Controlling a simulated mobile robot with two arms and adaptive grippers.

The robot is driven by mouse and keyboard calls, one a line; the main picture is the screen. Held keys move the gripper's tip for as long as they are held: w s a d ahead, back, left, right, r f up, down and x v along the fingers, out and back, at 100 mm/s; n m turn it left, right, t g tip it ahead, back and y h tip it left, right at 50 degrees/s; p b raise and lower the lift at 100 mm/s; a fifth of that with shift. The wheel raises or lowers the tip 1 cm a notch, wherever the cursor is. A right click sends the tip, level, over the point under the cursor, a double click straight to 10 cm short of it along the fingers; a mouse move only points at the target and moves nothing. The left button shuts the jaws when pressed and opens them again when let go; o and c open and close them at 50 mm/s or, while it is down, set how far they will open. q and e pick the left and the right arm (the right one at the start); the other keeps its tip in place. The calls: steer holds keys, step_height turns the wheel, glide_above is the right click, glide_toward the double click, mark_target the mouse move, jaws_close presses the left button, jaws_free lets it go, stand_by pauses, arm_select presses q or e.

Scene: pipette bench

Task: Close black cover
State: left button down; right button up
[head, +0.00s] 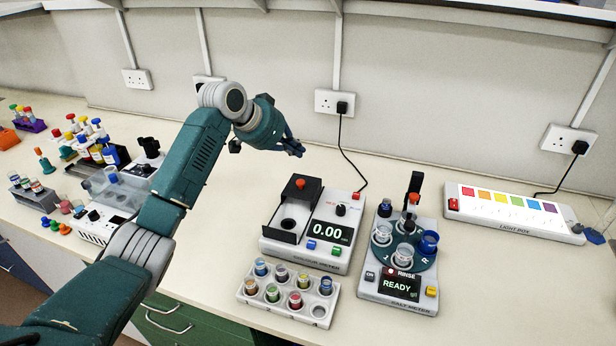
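The black cover (305,190) with an orange-red knob sits at the back of the white colour meter (305,258), which shows 0.00. In front of the cover, a dark well (288,225) lies uncovered between low black walls. My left gripper (292,147) is in the air above and behind the meter, apart from the cover, with its fingers pointing right. The fingers overlap in this view, so their opening is unclear. I see nothing held in them. My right gripper is not in view.
A white rack (247,296) of coloured vials stands in front of the meter. The salt meter (411,304) with its carousel is to the right, then a light box (515,225). Bottles and another instrument (98,236) crowd the left. A black power cord (341,150) runs behind the meter.

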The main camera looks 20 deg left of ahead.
arm_select(q)
steer(key=shift+w+d+f+p, duration=0.15)
steer(key=shift+w+f+p, duration=0.1)
steer(key=shift+f, duration=0.3)
steer(key=shift+w+d+f+p, duration=0.15)
steer(key=shift+w+f+p, duration=0.1)
steer(key=shift+f, duration=0.3)
steer(key=p, duration=0.2)
glide_above(313, 179)
steer(key=f, duration=0.5)
steer(key=shift+s+a, duration=0.15)
steer(key=shift+s, duration=0.1)
steer(key=shift+w+f, duration=0.25)
steer(key=shift+s+a+f+p, duration=0.15)
steer(key=shift+s+a+p, duration=0.15)
steer(key=shift+s+p, duration=0.3)
steer(key=shift+s+a+f+p, duration=0.1)
steer(key=shift+s+a+p, duration=0.2)
steer(key=shift+s+p, duration=0.25)
steer(key=shift+s+a+f+p, duration=0.1)
steer(key=shift+s+a+p, duration=0.2)
steer(key=shift+s, duration=0.25)
steer(key=shift+f, duration=0.1)
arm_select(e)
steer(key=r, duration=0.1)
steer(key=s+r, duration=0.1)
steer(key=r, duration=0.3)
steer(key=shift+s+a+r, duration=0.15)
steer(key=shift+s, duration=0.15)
